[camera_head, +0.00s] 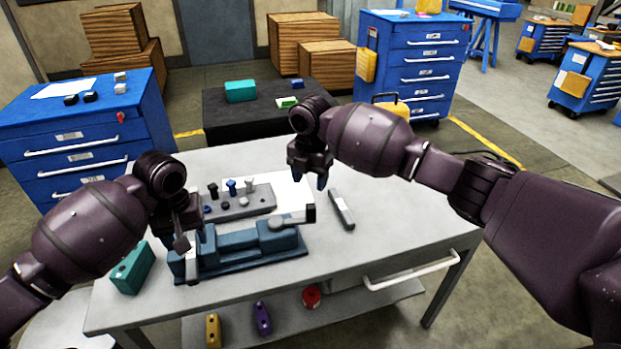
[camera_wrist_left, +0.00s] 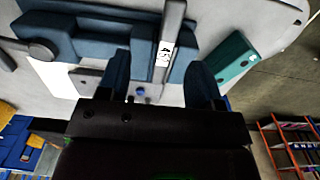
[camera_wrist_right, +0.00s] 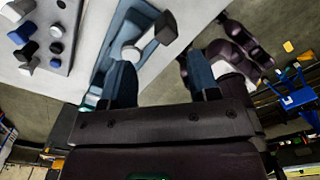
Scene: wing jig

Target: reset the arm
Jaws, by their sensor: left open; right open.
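A blue jig (camera_head: 250,247) sits on the grey table. A light arm with a round knob (camera_head: 276,223) and a dark end block (camera_wrist_right: 166,28) lies across its right part. A grey upright bar with a number label (camera_wrist_left: 168,45) stands at its left end. My left gripper (camera_head: 192,236) is open above that left end; in the left wrist view the bar appears between its blue fingers, and contact cannot be told. My right gripper (camera_head: 309,181) is open and empty, above the table behind the jig's right end. It also shows in the right wrist view (camera_wrist_right: 161,82), apart from the arm.
A grey tray with several pegs (camera_head: 262,199) stands behind the jig. A grey bar (camera_head: 341,209) lies to the right and a teal block (camera_head: 132,268) to the left. The table's right side is clear. A black table (camera_head: 240,128) and blue cabinets (camera_head: 420,60) stand behind.

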